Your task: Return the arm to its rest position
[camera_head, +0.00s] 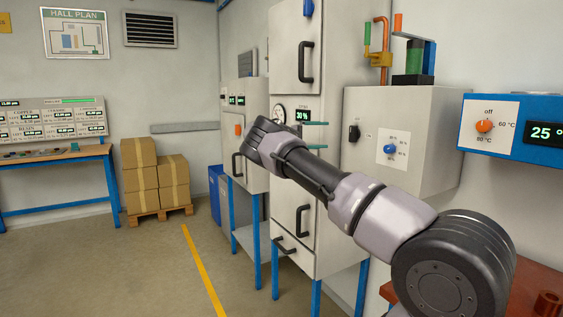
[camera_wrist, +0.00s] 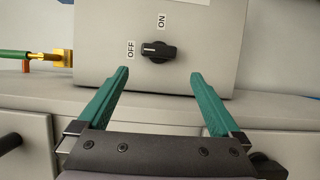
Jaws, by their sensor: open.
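My arm reaches from the lower right of the head view toward the tall grey cabinet. My gripper (camera_head: 319,136) is open and empty, with its two green fingers spread in front of the cabinet. In the wrist view my gripper (camera_wrist: 160,80) points at a grey box (camera_wrist: 100,50) with a black rotary switch (camera_wrist: 158,51). The switch lies beyond the fingertips, between them in the picture, and I see no contact. Its handle lies level, with a pale mark on the end toward the OFF label.
The tall grey cabinet (camera_head: 295,235) has black handles. A blue box (camera_head: 540,110) with an orange knob is at right. Cardboard boxes (camera_head: 140,175) stand on a pallet, and a workbench (camera_head: 60,155) is at far left. The floor (camera_head: 120,270) at left is clear.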

